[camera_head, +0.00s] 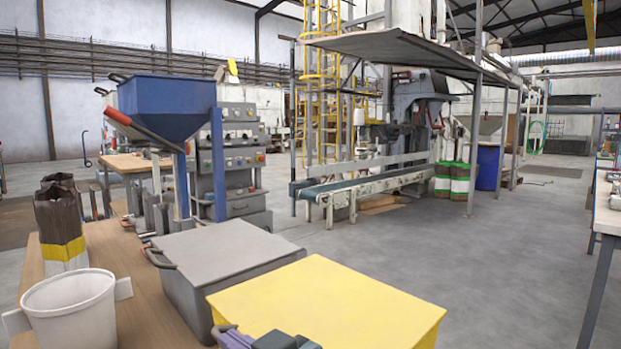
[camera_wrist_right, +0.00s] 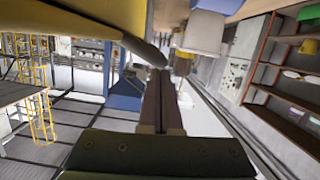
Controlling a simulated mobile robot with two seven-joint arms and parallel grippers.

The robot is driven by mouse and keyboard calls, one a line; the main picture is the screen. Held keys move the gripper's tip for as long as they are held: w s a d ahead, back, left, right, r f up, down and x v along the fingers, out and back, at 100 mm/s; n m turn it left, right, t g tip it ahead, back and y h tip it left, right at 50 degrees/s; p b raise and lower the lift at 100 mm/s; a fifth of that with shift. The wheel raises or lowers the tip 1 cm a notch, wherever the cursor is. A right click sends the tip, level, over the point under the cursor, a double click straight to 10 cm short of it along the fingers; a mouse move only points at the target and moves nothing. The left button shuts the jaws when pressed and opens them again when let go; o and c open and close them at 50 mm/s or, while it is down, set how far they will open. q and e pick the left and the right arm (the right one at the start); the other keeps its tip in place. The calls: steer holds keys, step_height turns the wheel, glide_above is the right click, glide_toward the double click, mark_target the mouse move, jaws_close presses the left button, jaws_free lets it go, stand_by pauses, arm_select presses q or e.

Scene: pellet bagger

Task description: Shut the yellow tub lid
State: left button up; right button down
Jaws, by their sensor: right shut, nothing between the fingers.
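The yellow tub lid (camera_head: 330,300) fills the bottom middle of the head view. It looks flat and about level; its front part is cut off by the frame, and I cannot see whether a gap lies under it. A dark handle (camera_head: 221,328) shows at its left corner. My right gripper (camera_head: 232,339) is at the bottom edge, close to that handle and the lid's left edge, shut and empty. In the right wrist view its fingers (camera_wrist_right: 161,80) are together, with a yellow surface (camera_wrist_right: 75,15) and a dark rounded bar just beyond the tips; contact is unclear. My left gripper is not in view.
A grey lidded tub (camera_head: 225,255) stands just behind and left of the yellow lid. A white bucket (camera_head: 72,315) and dark bags (camera_head: 60,220) stand on the wooden table (camera_head: 120,265) at left. Open floor (camera_head: 500,260) lies to the right.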

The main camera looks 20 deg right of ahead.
steer(key=shift+f, duration=0.5)
